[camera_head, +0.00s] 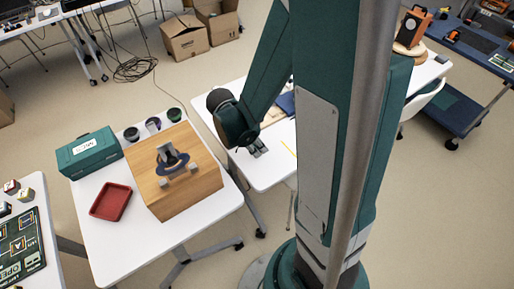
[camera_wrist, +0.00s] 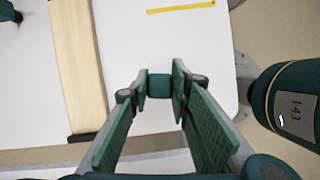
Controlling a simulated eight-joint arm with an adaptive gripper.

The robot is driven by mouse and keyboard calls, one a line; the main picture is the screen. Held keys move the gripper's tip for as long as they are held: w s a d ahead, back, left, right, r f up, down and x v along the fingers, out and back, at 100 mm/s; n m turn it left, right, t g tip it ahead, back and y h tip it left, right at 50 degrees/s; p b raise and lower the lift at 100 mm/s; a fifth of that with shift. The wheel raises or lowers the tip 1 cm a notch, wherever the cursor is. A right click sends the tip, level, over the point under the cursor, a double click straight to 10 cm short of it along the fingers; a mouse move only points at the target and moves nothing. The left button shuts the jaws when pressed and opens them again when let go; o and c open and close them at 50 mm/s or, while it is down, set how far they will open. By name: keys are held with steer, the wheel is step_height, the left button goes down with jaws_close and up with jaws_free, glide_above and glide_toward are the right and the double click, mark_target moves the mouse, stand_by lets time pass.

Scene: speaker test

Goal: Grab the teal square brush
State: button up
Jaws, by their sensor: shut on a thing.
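The teal square brush (camera_wrist: 159,86) shows in the wrist view as a small teal block between my fingertips. My gripper (camera_wrist: 160,88) is shut on it, with a green-padded finger against each side. The white table top lies behind the brush; I cannot tell whether the brush touches it. In the head view my gripper (camera_head: 258,149) is small and low over the white table behind the wooden box. The brush cannot be made out there.
A yellow strip (camera_wrist: 180,7) and a long pale wooden piece (camera_wrist: 78,62) lie on the table top. In the head view, a wooden box (camera_head: 200,185), a red tray (camera_head: 110,202) and a teal case (camera_head: 90,153) stand on the nearer table.

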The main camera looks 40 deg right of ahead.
steer(key=shift+r+p, duration=1.3)
steer(key=shift+r, duration=3)
